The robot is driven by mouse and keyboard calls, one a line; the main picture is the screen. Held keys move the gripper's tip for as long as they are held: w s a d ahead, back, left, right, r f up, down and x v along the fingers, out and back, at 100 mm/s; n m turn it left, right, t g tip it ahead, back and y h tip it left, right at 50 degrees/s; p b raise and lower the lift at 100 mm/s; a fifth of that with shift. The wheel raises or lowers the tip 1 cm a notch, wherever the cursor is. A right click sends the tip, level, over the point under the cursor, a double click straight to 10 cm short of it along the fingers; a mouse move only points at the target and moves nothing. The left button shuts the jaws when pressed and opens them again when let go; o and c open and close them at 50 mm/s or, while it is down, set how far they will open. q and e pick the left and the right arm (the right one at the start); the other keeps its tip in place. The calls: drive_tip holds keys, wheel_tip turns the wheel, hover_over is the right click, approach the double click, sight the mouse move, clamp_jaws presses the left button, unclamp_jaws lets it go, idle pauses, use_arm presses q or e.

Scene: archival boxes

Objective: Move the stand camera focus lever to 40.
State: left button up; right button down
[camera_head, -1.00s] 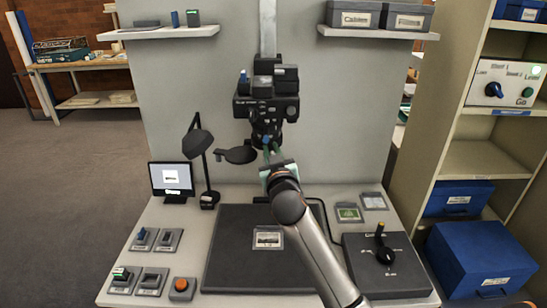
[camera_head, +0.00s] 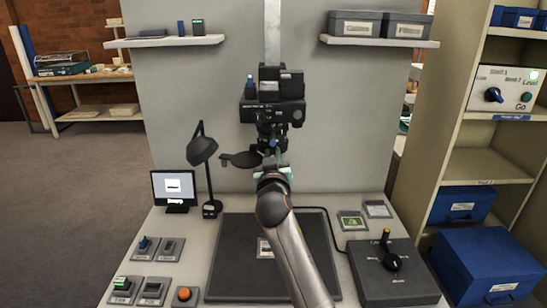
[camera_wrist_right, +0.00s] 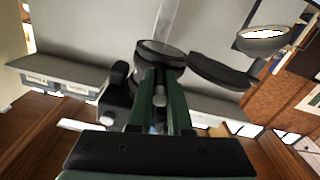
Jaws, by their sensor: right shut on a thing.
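The black stand camera (camera_head: 278,88) is mounted on a column in front of the grey panel, its lens pointing down. My right gripper (camera_head: 275,157) reaches up from below to just under the lens. In the right wrist view its two dark green fingers (camera_wrist_right: 161,105) are shut on a thin grey lever (camera_wrist_right: 159,92) below the round lens. I take this to be the focus lever. The scale numbers cannot be read, so the lever's setting cannot be told. My left gripper is not in view.
A dark arm with a flat disc (camera_head: 241,159) sticks out left of the lens, close to my gripper. A desk lamp (camera_head: 203,150) and a small monitor (camera_head: 174,187) stand left.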

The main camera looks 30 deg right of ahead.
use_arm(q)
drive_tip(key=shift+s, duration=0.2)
use_arm(e)
drive_tip(key=c, duration=0.8)
unclamp_jaws()
drive_tip(key=shift+c, duration=0.2)
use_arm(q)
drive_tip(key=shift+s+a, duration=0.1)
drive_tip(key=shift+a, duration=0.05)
use_arm(e)
drive_tip(key=shift+s, duration=0.1)
